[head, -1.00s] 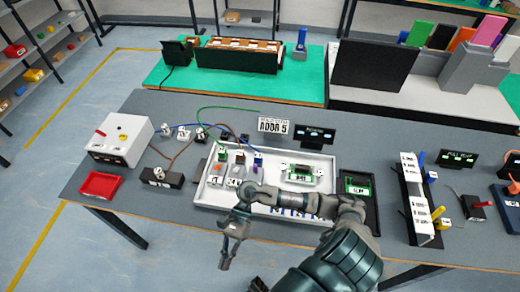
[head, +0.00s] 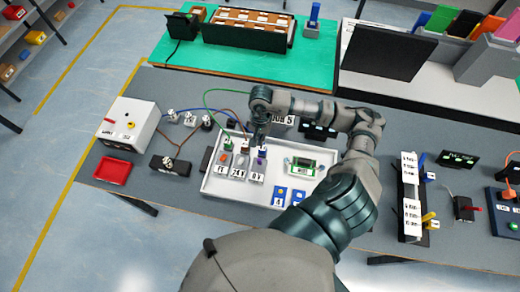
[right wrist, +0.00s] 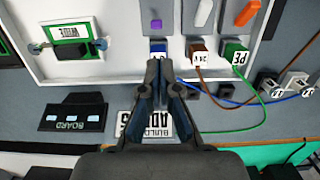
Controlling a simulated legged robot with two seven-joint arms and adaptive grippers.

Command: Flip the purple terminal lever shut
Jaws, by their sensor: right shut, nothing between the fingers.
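The purple lever (right wrist: 156,23) shows in the right wrist view as a small purple piece on its grey terminal. It sits just beyond the blue wire block (right wrist: 157,46). I cannot tell its exact tilt. In the head view the purple-lever terminal (head: 257,176) is the rightmost of three in the white tray. My right gripper (right wrist: 157,63) is shut and empty, its tips at the near edge of the blue block. I cannot tell whether they touch it. In the head view my right gripper (head: 261,141) hangs over the back of that terminal. My left gripper is not in view.
A white lever (right wrist: 204,12) and an orange lever (right wrist: 248,13) stand on the neighbouring terminals. A green circuit board (head: 302,167) lies to the right in the white tray (head: 225,191). Green, brown and blue wires run behind. A display (right wrist: 73,117) stands behind the tray.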

